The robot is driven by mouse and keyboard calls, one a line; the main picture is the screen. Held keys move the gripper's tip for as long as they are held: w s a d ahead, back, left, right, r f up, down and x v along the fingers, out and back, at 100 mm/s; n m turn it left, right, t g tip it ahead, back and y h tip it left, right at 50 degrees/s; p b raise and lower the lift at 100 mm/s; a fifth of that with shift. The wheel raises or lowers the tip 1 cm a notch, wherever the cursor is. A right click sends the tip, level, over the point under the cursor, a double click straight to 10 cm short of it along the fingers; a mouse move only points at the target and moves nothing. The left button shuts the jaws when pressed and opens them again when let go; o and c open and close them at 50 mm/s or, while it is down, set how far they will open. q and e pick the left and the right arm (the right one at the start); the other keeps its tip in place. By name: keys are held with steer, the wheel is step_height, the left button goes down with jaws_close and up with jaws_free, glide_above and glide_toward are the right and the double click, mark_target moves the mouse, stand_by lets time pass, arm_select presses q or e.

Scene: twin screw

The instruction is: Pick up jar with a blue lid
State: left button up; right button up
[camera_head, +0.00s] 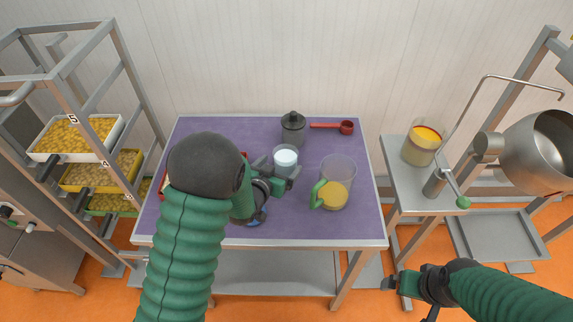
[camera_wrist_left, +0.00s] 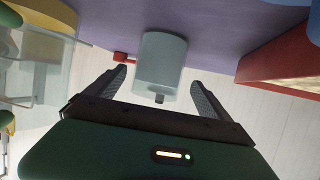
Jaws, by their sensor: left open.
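A small clear jar (camera_head: 286,159) with a pale bluish-white look stands upright on the purple table, just in front of a dark lidded canister. A distinct blue lid cannot be made out on it. My left gripper (camera_head: 281,176) is open right in front of this jar. In the left wrist view the jar (camera_wrist_left: 163,62) appears between and beyond the two open fingers (camera_wrist_left: 160,88), and I see no clear contact. My right gripper (camera_head: 392,284) is low at the right, off the table's front edge; its finger opening is unclear.
The dark canister (camera_head: 293,128) and a red scoop (camera_head: 333,127) are behind. A clear pitcher (camera_head: 337,174) with yellow contents and a green handle stands to the right. A red-rimmed box (camera_head: 162,184) is mostly hidden by my left arm. A side table (camera_head: 398,197) holds another yellow-filled container.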

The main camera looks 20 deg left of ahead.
mark_target(290, 157)
arm_select(q)
steer(key=x, duration=0.4)
steer(key=shift+a+f+p, duration=0.2)
steer(key=shift+a+p, duration=0.05)
steer(key=shift+p, duration=0.15)
steer(key=shift+w+d+f, duration=0.1)
steer(key=shift+w+d, duration=0.15)
steer(key=shift+d, duration=0.45)
steer(key=c, duration=0.4)
steer(key=shift+a, duration=0.45)
steer(key=c, duration=1.2)
steer(key=shift+d, duration=0.25)
steer(key=shift+c, duration=0.2)
